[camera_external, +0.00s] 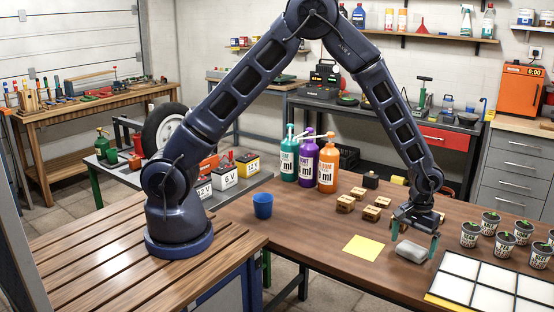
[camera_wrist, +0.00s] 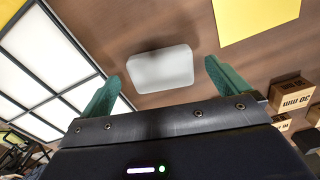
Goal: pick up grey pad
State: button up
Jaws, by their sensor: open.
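The grey pad (camera_external: 412,251) is a pale, rounded block lying on the brown wooden table. In the wrist view the pad (camera_wrist: 161,69) lies flat just beyond my fingertips, roughly centred between them. My gripper (camera_external: 416,243) points down over the pad in the external view. Its two green fingers are spread wide in the wrist view (camera_wrist: 162,78), with nothing between them that I can see held. The fingers partly overlap the pad in the external view, and I cannot tell if they touch it.
A yellow sheet (camera_external: 363,248) lies left of the pad. A white-panelled grid tray (camera_external: 444,290) lies to the right, with several potted cups (camera_external: 470,234) behind it. Several small wooden blocks (camera_external: 371,213), a blue cup (camera_external: 263,206) and pump bottles (camera_external: 327,164) stand on the table.

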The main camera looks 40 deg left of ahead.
jog(key=shift+f, duration=0.6)
jog(key=shift+c, duration=0.2)
jog(key=c, duration=1)
